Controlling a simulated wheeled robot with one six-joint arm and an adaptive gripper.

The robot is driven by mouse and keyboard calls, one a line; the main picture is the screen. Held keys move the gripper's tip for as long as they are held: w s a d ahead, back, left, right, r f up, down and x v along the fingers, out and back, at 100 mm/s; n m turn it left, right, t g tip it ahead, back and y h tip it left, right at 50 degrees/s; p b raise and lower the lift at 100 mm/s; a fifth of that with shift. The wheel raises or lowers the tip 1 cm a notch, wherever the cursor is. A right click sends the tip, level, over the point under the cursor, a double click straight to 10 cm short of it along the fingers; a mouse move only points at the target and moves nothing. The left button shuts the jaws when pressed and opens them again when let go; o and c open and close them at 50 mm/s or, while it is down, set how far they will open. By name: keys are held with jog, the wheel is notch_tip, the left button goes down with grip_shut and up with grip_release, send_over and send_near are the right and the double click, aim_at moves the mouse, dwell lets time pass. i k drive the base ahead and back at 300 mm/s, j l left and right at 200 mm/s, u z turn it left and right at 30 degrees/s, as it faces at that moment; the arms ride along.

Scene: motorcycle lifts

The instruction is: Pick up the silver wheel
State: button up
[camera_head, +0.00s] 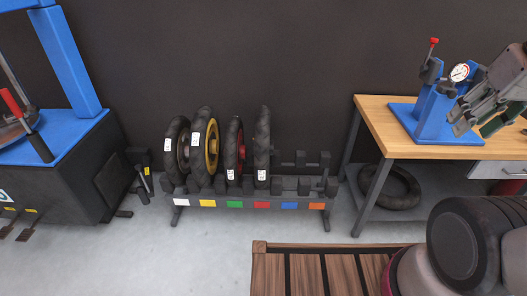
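Several wheels with black tyres stand upright in a row on a low dark rack (255,203). The leftmost wheel (184,152) has a dull greyish rim and looks like the silver one, though its rim colour is hard to tell. The rim of the rightmost wheel (263,145) is hidden, as it shows edge-on. My gripper (475,128) is at the upper right, in front of the workbench, far from the rack. Its fingers look apart, with nothing seen between them.
A yellow-rimmed wheel (212,146) and a red-rimmed wheel (240,151) stand between. The rack's right slots are empty. A wooden workbench (385,125) carries a blue gauge stand (437,108); a loose tyre (390,188) lies below. A blue machine (60,135) stands left. A slatted wooden surface (310,275) is in front.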

aim_at(173, 150)
jog(key=i+j, duration=0.2)
jog(key=j, duration=0.25)
jog(key=i+j, duration=0.2)
jog(key=j, duration=0.25)
jog(key=i+j, duration=0.25)
jog(key=j, duration=0.2)
jog(key=i+j, duration=0.2)
jog(key=j, duration=0.25)
jog(key=i+j, duration=0.2)
jog(key=j, duration=0.25)
jog(key=i+j, duration=0.2)
jog(key=j, duration=0.25)
jog(key=i+j, duration=0.2)
jog(key=j, duration=0.25)
jog(key=i+j, duration=0.2)
jog(key=j, duration=0.25)
